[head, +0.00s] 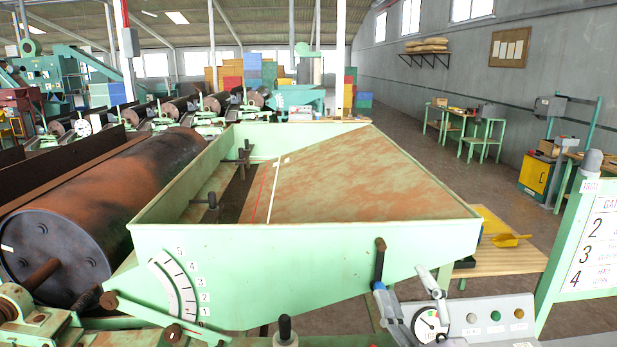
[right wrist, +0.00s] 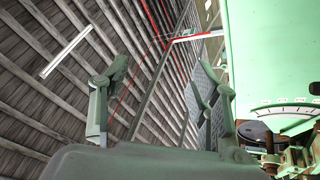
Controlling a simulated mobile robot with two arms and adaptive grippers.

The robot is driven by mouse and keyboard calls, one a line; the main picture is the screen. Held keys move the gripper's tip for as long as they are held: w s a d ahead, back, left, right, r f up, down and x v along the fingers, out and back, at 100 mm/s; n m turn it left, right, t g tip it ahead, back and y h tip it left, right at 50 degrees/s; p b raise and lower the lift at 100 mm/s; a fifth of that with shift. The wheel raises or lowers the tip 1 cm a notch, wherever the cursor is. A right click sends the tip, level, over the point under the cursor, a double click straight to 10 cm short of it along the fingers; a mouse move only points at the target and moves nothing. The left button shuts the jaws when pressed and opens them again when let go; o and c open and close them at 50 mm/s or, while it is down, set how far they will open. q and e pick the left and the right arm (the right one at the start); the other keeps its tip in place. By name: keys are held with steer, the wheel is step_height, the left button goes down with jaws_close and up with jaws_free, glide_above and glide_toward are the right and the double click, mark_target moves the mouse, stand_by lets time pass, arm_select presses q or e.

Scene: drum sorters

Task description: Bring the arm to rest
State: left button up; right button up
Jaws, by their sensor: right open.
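My right gripper (head: 403,283) is low in the head view, right of centre, in front of the pale green feed hopper (head: 300,270). Its fingers are spread and nothing is between them. In the right wrist view the open fingers (right wrist: 165,78) point up toward the roof, with the green hopper side at the right. A handle with a dark grip (head: 379,260) stands on the hopper front, just above the left finger; I cannot tell whether they touch. My left gripper is not in view.
A round gauge (head: 430,324) and a panel with buttons (head: 495,317) are close below and right of the gripper. A green lever (head: 150,311) lies by the numbered scale (head: 180,285). A rusty drum (head: 110,210) is at left.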

steer(key=s+d+f+m+g+h, duration=0.2)
steer(key=d+f+m+g+h, duration=0.1)
steer(key=f, duration=0.4)
steer(key=s+d+f+m+g+h, duration=0.2)
steer(key=f+m+g, duration=0.2)
steer(key=f, duration=0.4)
steer(key=s+d+f+m+g+h, duration=0.3)
steer(key=f, duration=0.4)
steer(key=s+a+f+m+g+y, duration=0.1)
steer(key=s+f+g, duration=0.3)
steer(key=s+f, duration=0.3)
steer(key=s+a+f+m+g+y, duration=0.15)
steer(key=s+f+g, duration=0.3)
steer(key=s, duration=0.45)
step_height(320, 180, down, 34)
steer(key=s+g+b, duration=0.1)
steer(key=s+b, duration=0.2)
steer(key=b, duration=0.4)
steer(key=s+d+f+g+b, duration=0.1)
steer(key=s+f+b, duration=0.3)
steer(key=s+f, duration=1.2)
step_height(320, 180, down, 4)
steer(key=shift+d+f+b, duration=0.2)
steer(key=shift+d+b, duration=0.2)
steer(key=shift+d, duration=0.4)
